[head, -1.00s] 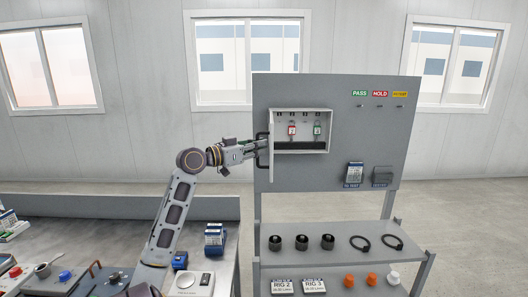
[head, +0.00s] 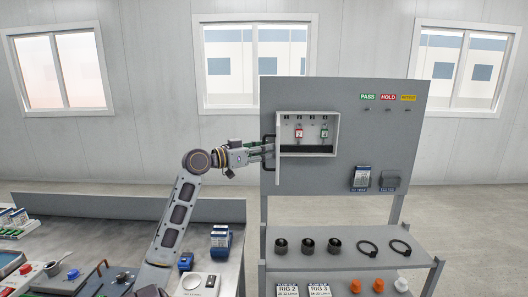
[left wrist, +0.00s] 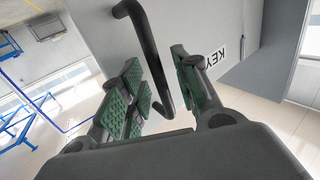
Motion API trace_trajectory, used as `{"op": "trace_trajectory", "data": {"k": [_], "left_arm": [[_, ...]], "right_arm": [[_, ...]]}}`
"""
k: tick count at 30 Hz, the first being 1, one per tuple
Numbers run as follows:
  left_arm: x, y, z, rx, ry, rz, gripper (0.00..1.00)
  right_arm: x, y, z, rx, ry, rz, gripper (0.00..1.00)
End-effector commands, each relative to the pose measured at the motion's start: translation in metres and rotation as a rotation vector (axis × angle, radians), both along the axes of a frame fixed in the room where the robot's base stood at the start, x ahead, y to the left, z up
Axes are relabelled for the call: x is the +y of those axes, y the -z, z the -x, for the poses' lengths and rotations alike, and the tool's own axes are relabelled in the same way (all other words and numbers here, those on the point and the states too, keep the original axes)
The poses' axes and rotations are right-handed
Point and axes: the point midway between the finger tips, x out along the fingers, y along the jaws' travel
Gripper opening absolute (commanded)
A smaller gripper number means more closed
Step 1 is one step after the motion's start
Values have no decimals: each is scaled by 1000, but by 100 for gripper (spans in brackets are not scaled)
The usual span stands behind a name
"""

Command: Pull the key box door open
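The key box (head: 308,151) is on the grey panel, with its inside showing and a red and a green tagged key hanging in it. Its door (head: 277,160) stands swung out at the box's left side, seen nearly edge-on. The dark bar handle (left wrist: 145,38) is on the door face, which bears the letters KEY (left wrist: 215,52). My left gripper (head: 268,150) is at the handle. In the left wrist view its green-padded fingers (left wrist: 157,60) are apart, one on each side of the handle, with gaps showing. My right gripper is in no view.
PASS and HOLD labels (head: 377,97) with hooks are at the panel's upper right. Floor shows between bench and panel.

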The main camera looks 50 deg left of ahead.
Motion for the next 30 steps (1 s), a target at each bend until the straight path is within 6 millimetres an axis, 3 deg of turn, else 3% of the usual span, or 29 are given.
{"op": "trace_trajectory", "data": {"k": [14,30], "left_arm": [[2,-2,12,-5,-3,0,32],[10,-1,72,-4,-3,0,32]], "right_arm": [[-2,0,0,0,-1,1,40],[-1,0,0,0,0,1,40]]}}
